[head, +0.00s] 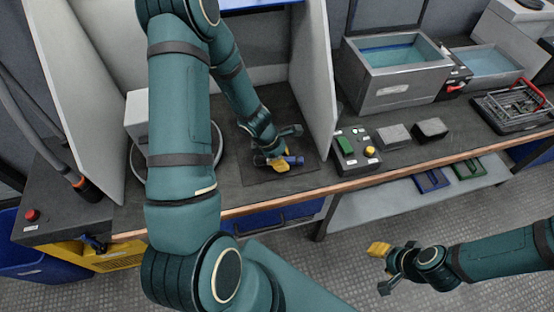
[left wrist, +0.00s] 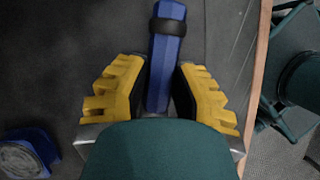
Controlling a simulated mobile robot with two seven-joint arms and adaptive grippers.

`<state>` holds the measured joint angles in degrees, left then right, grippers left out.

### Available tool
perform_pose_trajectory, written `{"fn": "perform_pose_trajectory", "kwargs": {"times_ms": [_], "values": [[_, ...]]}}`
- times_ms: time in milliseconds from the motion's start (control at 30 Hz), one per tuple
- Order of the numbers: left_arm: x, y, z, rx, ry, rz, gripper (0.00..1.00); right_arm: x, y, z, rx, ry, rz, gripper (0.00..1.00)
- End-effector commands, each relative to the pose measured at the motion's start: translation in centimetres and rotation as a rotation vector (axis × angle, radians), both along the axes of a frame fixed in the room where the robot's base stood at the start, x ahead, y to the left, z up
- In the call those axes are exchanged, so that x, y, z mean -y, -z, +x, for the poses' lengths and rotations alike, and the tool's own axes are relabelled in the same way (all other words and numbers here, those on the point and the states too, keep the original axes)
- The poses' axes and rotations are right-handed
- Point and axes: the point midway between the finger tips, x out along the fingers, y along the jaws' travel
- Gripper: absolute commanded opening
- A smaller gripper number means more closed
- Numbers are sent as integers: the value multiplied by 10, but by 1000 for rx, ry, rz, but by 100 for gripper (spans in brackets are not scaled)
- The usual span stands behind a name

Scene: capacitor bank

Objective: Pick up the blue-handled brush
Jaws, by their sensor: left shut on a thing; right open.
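The blue handle (left wrist: 166,55) with a black band, which I take for the brush's, lies between the yellow fingers of my left gripper (left wrist: 160,88) in the left wrist view. The fingers are shut on it. Its lower end is hidden behind my wrist, and no bristles can be made out. In the head view, my left gripper (head: 277,161) is low over the dark mat on the bench, with the blue handle (head: 295,160) showing beside its yellow finger. My right gripper (head: 381,268) is open and empty, off the bench over the floor at the lower right.
A blue piece with a round grey end (left wrist: 28,153) lies at lower left in the left wrist view. Pale upright panels (head: 313,75) flank the mat (head: 265,178). A control box (head: 354,152), grey blocks and a bath (head: 396,75) stand to the right. The bench edge runs in front.

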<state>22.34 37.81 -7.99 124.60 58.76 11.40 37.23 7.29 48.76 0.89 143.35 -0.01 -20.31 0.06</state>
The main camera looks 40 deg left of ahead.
Motion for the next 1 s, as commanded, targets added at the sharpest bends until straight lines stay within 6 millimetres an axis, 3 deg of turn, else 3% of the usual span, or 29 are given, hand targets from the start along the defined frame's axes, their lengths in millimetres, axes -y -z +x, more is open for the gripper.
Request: {"fn": "perform_pose_trajectory", "kwargs": {"times_ms": [167, 633, 800, 1000], "values": [[0, -6, 0, 0, 1, 1, 0, 0, -4, 0, -1, 0, 0, 47], [1, -88, 0, 1, 1, 1, 0, -1, -48, -6, -13, -1, 2, 47], [0, -100, 0, 0, 0, 0, 0, 0, -53, -3, -8, 3, 2, 47], [0, -100, 0, -1, -1, -1, 0, 0, -53, -2, -6, 5, 0, 47]]}}
